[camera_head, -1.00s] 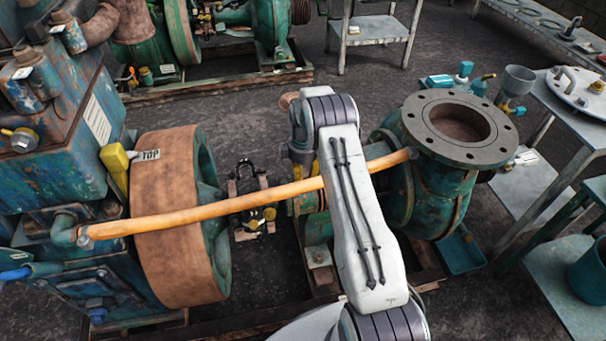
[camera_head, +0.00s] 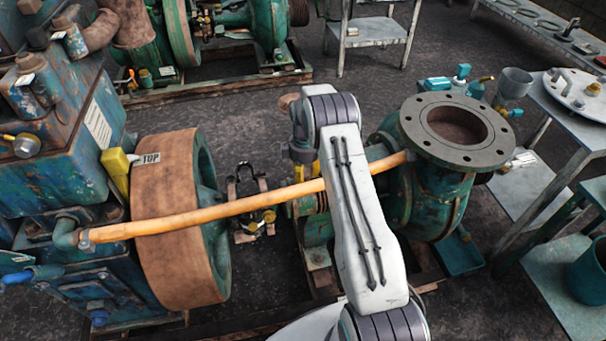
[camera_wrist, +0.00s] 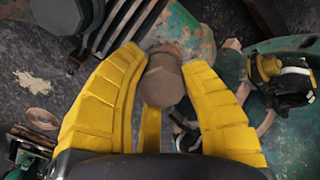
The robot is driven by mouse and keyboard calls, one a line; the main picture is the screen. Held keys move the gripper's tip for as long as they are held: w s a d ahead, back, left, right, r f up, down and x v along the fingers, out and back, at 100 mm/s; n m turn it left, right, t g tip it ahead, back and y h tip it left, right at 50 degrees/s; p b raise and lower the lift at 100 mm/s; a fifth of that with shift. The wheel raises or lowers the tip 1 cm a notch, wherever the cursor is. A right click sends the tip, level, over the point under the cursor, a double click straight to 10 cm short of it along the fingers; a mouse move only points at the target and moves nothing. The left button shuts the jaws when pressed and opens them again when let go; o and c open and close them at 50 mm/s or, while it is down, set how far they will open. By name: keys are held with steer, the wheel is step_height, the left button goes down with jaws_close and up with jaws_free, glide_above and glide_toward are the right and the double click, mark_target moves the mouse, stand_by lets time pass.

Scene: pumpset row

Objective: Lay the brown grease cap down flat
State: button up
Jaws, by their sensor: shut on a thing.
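In the head view my arm hides the cap and most of the gripper; only bits of yellow finger show beside the arm.
An orange hose (camera_head: 220,212) runs across behind my arm. A large brown pulley (camera_head: 175,220) stands at left, and a teal pump with an open round flange (camera_head: 485,152) at right. A grey metal table (camera_head: 560,118) is at far right. A black-and-yellow fitting (camera_wrist: 275,75) lies right of my gripper.

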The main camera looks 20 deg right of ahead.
steer(key=shift+w+a+r, duration=0.1)
steer(key=shift+w+r, duration=0.05)
steer(key=shift+r, duration=0.5)
steer(key=shift+p, duration=0.3)
steer(key=shift+r, duration=0.1)
steer(key=shift+r+p, duration=0.45)
steer(key=shift+r, duration=0.35)
steer(key=shift+a, duration=0.1)
